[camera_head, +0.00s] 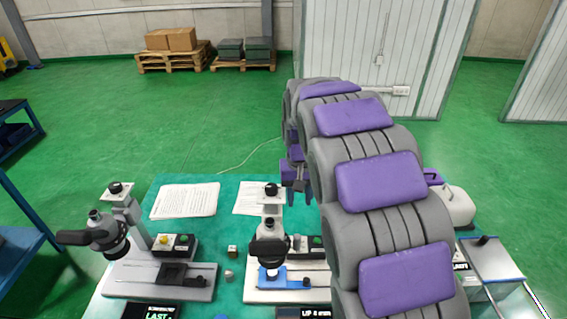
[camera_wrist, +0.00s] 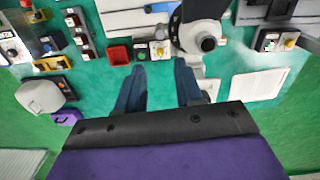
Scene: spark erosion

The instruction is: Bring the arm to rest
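My arm, grey with purple pads, rises from the lower right of the head view and curves away over the green-topped table (camera_head: 232,205). My gripper (camera_head: 300,186) hangs at its far end, near the second microscope and the table's far side. In the wrist view my gripper (camera_wrist: 159,70) has its two dark blue-grey fingers spread apart. Only the green surface shows between them, so it is empty. In the head view the arm hides part of the table's right side.
Two microscope stations, left (camera_head: 108,235) and middle (camera_head: 268,245), stand on the table. Paper sheets (camera_head: 186,201) lie behind them. Open green floor (camera_head: 200,110) lies beyond.

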